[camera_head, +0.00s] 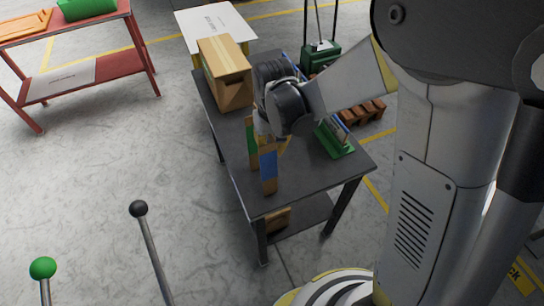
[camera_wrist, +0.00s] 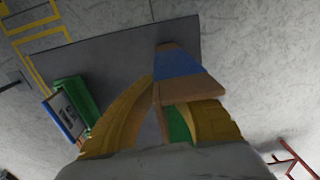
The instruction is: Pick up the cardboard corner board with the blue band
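The corner board with the blue band (camera_head: 268,167) is brown and stands upright near the front edge of a dark table. In the wrist view its blue band (camera_wrist: 178,63) shows just beyond my fingertips. A second brown board with a green band (camera_head: 252,140) stands close beside it; its green band (camera_wrist: 178,124) shows between my yellow fingers. My gripper (camera_wrist: 168,98) points down at the boards, its fingers spread apart. In the head view my wrist hides most of the fingers. I cannot tell whether a finger touches either board.
The dark table (camera_head: 305,182) also holds a cardboard box (camera_head: 224,72) at the back left and a green-based stand (camera_head: 335,141) at the right. The stand shows in the wrist view (camera_wrist: 73,108). A red bench (camera_head: 80,80) is at the far left. The table's front corner is clear.

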